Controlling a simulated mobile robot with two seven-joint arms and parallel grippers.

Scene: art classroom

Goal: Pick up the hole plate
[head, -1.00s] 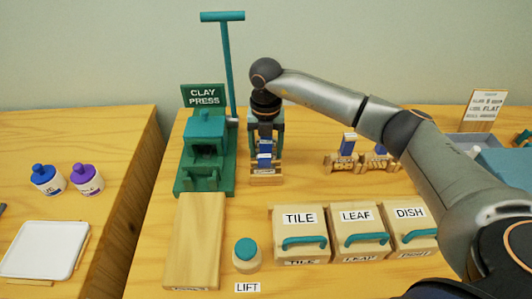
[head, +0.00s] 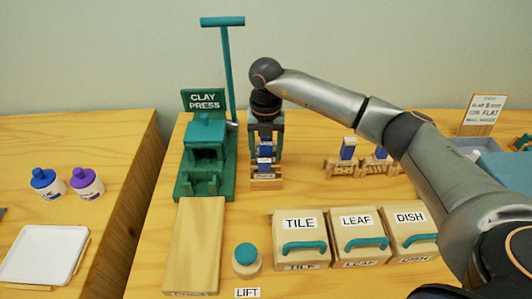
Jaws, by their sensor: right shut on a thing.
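My right gripper (head: 266,148) reaches down from above, just right of the clay press. It is shut on a blue plate (head: 265,152) with a pale label, which I take to be the hole plate. The plate is upright at a small wooden stand (head: 266,183). The stand's label is too small to read, and I cannot tell whether the plate is still seated in it. The gripper partly hides the plate. My left gripper is not in view.
The green clay press (head: 206,150) with its tall lever stands left of the gripper. More blue plates (head: 348,148) stand in wooden holders to the right. Boxes labelled TILE (head: 299,250), LEAF (head: 357,225) and DISH (head: 411,240) and a teal button (head: 246,256) are in front.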

